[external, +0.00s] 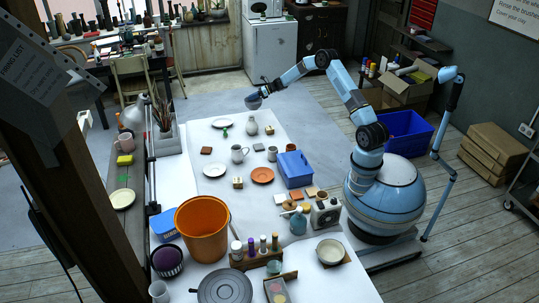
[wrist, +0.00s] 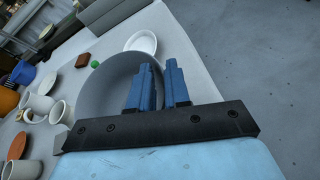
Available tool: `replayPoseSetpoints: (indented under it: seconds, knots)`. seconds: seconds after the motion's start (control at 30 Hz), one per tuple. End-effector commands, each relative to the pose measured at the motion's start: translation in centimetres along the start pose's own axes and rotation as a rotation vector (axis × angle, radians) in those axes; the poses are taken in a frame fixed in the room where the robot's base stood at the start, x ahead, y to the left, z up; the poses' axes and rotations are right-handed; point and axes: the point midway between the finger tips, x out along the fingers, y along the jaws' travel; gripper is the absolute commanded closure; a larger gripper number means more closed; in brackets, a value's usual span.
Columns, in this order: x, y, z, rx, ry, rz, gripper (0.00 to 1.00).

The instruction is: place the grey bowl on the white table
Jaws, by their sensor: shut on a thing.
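The grey bowl (external: 253,103) is held at the end of my arm, in the air near the far right edge of the white table (external: 212,181). In the wrist view the bowl (wrist: 100,88) is a large grey round shape, with its rim between the two blue fingers. My gripper (wrist: 158,82) is shut on the bowl's rim. In the external view my gripper (external: 263,92) shows small beside the bowl. The white table (wrist: 190,52) lies below in the wrist view. The gap between bowl and table is hard to judge.
Bare table shows around the vase.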

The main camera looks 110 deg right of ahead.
Motion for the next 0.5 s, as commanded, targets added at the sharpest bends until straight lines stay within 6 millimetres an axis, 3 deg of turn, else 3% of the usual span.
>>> replayPoseSetpoints:
  seconds: [0.37, 0.5]
  knots:
    - [-0.5, 0.3, 1.3, -0.001, -0.001, 0.000, 1.00]
    - [-1.3, 0.8, 3.1, -0.004, -0.001, -0.001, 1.00]
